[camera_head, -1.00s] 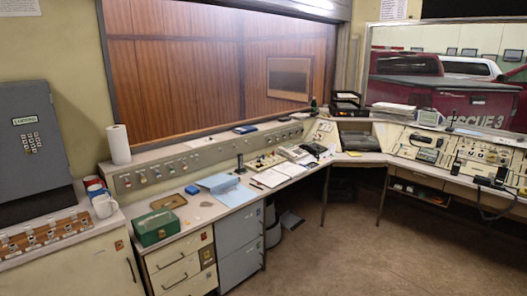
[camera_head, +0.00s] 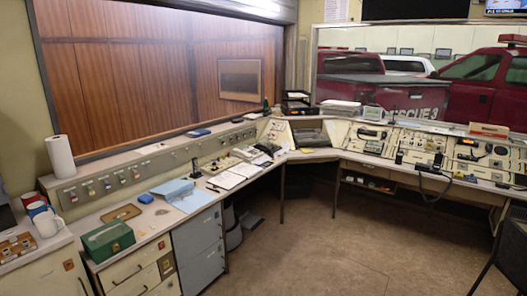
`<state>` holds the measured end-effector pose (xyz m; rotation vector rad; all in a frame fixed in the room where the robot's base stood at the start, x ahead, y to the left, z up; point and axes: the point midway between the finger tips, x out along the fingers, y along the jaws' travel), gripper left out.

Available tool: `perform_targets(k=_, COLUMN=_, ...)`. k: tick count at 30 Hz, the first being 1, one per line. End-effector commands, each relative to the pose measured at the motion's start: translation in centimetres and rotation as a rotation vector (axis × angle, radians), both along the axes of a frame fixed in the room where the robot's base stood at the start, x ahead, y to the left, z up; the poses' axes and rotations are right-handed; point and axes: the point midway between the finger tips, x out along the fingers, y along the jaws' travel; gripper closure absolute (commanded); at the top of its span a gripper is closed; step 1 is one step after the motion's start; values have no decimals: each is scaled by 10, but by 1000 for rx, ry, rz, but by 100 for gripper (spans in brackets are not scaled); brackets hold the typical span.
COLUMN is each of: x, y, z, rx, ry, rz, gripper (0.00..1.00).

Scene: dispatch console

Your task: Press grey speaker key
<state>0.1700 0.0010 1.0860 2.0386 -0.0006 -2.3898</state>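The grey speaker key is too small to pick out at this distance. Console panels with small keys and knobs stand along the right desk (camera_head: 405,148). A long upright panel with a row of switches (camera_head: 122,178) runs along the back of the left desk. My gripper is not in view.
The brown floor (camera_head: 310,240) is clear in the middle. A dark chair (camera_head: 505,255) stands at the right edge. A green box (camera_head: 108,240), blue folder (camera_head: 178,190), mugs (camera_head: 46,222) and paper roll (camera_head: 60,158) are at left. A corded handset (camera_head: 432,168) hangs at right.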

Motion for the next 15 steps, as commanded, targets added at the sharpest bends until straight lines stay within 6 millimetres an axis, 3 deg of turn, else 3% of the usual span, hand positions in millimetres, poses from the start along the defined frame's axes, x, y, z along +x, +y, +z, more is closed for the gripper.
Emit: perform_targets(k=15, x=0, y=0, z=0, rx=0, ry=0, rz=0, gripper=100)
